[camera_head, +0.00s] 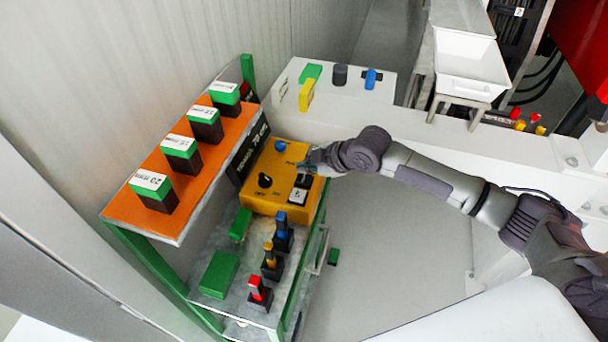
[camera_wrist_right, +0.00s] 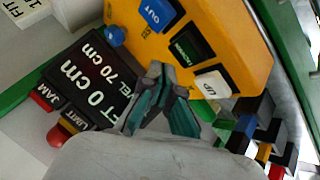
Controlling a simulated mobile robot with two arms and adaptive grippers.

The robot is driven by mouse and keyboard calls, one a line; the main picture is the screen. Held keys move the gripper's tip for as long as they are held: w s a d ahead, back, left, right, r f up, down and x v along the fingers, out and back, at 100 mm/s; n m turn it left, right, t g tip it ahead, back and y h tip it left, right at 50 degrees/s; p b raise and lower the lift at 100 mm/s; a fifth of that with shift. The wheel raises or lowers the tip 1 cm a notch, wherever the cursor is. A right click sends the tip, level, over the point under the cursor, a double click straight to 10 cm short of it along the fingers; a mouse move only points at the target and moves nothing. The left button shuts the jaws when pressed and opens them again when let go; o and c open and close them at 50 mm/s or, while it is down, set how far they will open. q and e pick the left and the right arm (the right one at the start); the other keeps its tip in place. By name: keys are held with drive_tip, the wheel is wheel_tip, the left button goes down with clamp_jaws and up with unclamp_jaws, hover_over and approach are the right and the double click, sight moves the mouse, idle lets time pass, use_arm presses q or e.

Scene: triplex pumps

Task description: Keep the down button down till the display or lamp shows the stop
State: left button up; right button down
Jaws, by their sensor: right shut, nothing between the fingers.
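The yellow control box (camera_head: 262,202) stands at the end of the shelf unit. In the wrist view, its face (camera_wrist_right: 225,30) has a blue OUT button (camera_wrist_right: 158,14), a dark button with a green label (camera_wrist_right: 187,46) too blurred to read surely, and a white UP button (camera_wrist_right: 212,84). The black display (camera_wrist_right: 92,75) reads 0 cm on one line and 70 cm on the other, the words partly cut off. My right gripper (camera_head: 312,160) is shut and empty; its fingertips (camera_wrist_right: 164,74) are close to the dark button. Whether they touch it I cannot tell.
Beside the display are JAM (camera_wrist_right: 43,97) and LIMIT labels and a red lamp (camera_wrist_right: 57,135). An orange shelf (camera_head: 190,160) with several green-topped blocks is at left. Coloured levers (camera_head: 268,262) stand below the box. A white cabinet (camera_head: 340,105) is behind.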

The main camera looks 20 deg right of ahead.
sight(306, 179)
wheel_tip(306, 179, up, 4)
drive_tip(key=p, duration=0.3)
drive_tip(key=shift+r, duration=0.15)
idle(0.3)
